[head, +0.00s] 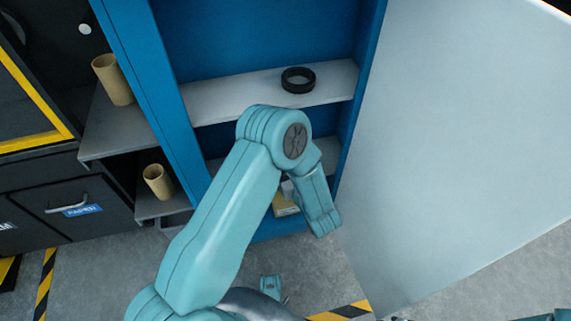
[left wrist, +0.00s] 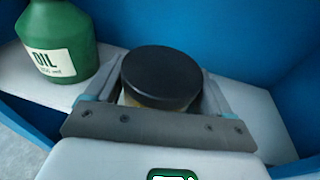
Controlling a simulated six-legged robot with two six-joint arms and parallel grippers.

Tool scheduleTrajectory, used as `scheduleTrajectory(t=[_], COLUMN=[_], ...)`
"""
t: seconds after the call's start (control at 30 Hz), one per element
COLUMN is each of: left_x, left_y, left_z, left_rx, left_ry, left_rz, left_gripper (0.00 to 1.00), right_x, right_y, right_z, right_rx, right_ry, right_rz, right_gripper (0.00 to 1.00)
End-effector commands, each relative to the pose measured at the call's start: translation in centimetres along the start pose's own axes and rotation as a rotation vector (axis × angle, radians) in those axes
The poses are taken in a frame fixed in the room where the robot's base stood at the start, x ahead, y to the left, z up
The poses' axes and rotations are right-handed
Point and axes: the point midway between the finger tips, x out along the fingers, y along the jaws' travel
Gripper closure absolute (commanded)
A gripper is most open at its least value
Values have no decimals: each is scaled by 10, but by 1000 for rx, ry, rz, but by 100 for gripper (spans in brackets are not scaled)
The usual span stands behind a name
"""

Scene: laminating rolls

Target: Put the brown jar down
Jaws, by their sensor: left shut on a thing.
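The jar (left wrist: 160,75) shows in the left wrist view as a round black lid above a narrow strip of brownish body. My left gripper (left wrist: 158,92) is shut on it, one finger on each side. The jar looks upright over a pale shelf (left wrist: 258,118) inside the blue cabinet. Its base is hidden, so I cannot tell whether it touches the shelf. In the head view my left arm reaches into the cabinet's lower part and its own links hide most of the gripper and jar.
A green oil bottle (left wrist: 58,45) stands on the shelf left of the jar. A black ring (head: 298,80) lies on the upper shelf (head: 225,97). Tan rolls (head: 113,80) stand on side shelves at left. The open cabinet door (head: 460,130) borders the right side.

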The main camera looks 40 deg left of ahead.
Motion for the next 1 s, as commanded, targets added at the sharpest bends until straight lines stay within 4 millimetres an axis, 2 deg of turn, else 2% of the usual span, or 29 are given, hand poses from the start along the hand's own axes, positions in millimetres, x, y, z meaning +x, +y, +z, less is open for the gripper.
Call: scheduleTrajectory(t=[0.13,0.17,0.2,0.47,0.53,0.9,1.0], left_x=[0,0,0,-1,-8,-89,-105], left_y=[0,0,0,0,-1,-1,-2], left_z=[-1,-1,0,3,2,3,3], left_rx=[0,0,0,0,1,3,1], left_ry=[-1,0,0,0,1,0,0], left_rz=[0,0,0,0,-4,-6,-6], left_gripper=[57,11,0,0,0,0,0], right_x=[2,1,1,-2,-3,-18,-20], right_y=[1,0,0,-1,-1,-10,-11], right_z=[0,0,0,0,1,5,6], right_rx=[0,0,0,-1,-2,-13,-16], right_ry=[0,1,0,-1,-2,-14,-16], right_rz=[0,0,0,0,0,-2,-2], right_gripper=[57,57,57,57,57,57,57])
